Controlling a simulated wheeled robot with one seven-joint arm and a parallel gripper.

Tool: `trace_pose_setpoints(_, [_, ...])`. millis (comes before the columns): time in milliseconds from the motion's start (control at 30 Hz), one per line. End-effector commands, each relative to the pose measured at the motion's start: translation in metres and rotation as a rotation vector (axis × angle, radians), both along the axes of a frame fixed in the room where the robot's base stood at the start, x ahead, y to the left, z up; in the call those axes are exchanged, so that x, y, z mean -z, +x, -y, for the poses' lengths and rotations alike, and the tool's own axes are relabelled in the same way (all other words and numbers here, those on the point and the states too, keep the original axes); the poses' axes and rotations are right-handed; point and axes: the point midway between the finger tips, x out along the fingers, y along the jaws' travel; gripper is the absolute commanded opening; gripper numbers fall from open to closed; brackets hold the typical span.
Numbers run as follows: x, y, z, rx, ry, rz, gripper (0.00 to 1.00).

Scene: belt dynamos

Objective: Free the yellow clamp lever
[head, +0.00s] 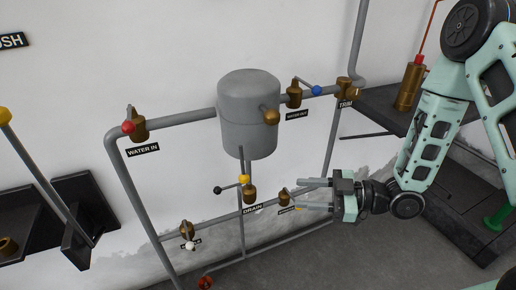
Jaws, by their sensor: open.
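Several yellow parts show in the head view, and I cannot tell for sure which is the clamp lever. A small yellow piece (297,209) sits beside a small brass fitting (284,197) on the lower pipe, close to my lower finger and partly hidden. A yellow knob (244,179) tops the brass drain valve (249,193). A long grey lever with a yellow ball (5,115) stands at the far left. My gripper (306,195) is open, its fingers pointing left around or just in front of the small brass fitting; contact cannot be told.
A grey tank (248,115) hangs on grey wall pipes. A red-knobbed water-in valve (139,125) and a blue-knobbed water-out valve (294,97) flank it. A dark shelf (379,110) is behind my arm. A white-knobbed valve (187,230) is lower left.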

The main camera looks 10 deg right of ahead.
Motion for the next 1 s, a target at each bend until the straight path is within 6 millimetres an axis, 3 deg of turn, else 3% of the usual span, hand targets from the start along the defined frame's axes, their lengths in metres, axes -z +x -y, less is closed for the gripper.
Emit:
trace_pose_setpoints(33, [-0.016, -0.004, 0.004, -0.002, 0.04, 0.003, 0.43])
trace_pose_setpoints(100, [-0.024, -0.008, 0.007, -0.008, 0.084, 0.012, 0.43])
trace_pose_setpoints(367, [-0.028, -0.007, -0.003, -0.015, 0.124, 0.023, 0.43])
trace_pose_setpoints(1000, [-0.029, 0.031, -0.124, -0.016, 0.121, 0.022, 0.43])
